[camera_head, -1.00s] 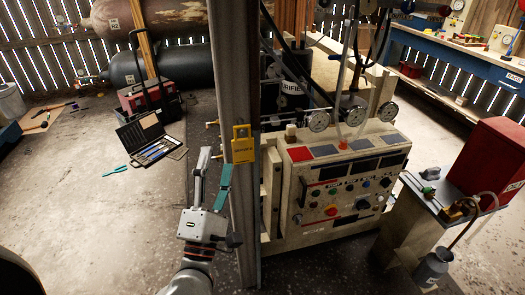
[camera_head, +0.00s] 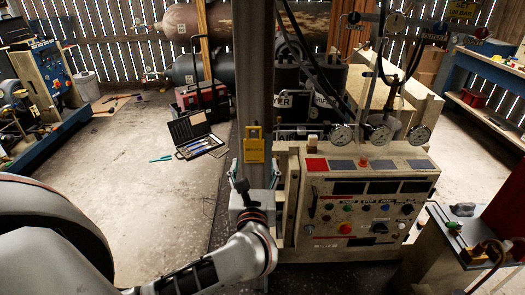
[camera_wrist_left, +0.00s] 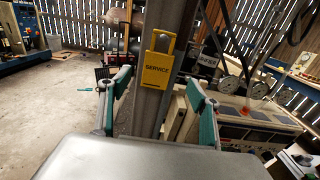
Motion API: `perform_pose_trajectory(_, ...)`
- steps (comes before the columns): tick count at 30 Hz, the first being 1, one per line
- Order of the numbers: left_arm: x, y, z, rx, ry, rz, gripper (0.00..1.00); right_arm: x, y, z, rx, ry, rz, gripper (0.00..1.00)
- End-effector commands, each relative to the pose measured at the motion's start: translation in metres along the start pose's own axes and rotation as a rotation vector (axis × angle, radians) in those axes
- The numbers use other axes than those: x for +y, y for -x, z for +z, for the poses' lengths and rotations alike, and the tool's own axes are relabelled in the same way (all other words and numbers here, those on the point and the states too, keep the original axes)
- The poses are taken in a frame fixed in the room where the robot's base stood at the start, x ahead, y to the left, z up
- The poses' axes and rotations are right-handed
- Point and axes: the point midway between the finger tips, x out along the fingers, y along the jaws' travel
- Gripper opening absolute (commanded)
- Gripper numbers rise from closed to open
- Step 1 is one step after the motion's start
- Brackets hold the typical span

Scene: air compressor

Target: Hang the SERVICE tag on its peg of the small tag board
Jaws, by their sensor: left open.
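The yellow SERVICE tag (camera_head: 254,146), shaped like a padlock with a loop on top, is upright against the grey metal post (camera_head: 253,60). In the left wrist view the tag (camera_wrist_left: 157,69) faces me with its lettering readable. My left gripper (camera_head: 256,170) is just below the tag, pointing up at the post. In the left wrist view its green-padded fingers (camera_wrist_left: 158,88) are wide apart on either side of the post, with the tag between and beyond them. The fingers do not touch the tag. I cannot make out the small tag board or its peg. My right gripper is not in view.
The control panel (camera_head: 365,215) with gauges and knobs stands close to the right of the post. A side table (camera_head: 455,240) is at the lower right. An open tool case (camera_head: 196,135) lies on the floor to the left, where the floor is mostly clear.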

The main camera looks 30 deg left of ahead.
Motion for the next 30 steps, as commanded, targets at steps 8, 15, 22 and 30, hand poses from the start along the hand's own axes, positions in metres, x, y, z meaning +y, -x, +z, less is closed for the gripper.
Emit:
perform_pose_trajectory(8,0.001,-0.026,0.0,0.0,0.0,0.001,0.62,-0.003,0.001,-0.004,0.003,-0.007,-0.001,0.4)
perform_pose_trajectory(15,0.003,-0.058,-0.002,-0.002,-0.001,0.002,0.62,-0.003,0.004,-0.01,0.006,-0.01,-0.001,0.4)
perform_pose_trajectory(22,0.003,-0.077,-0.004,0.002,0.001,0.001,0.62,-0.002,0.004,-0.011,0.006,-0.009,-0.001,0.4)
perform_pose_trajectory(30,0.003,-0.077,-0.005,0.002,0.001,0.001,0.47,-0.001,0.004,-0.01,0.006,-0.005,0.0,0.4)
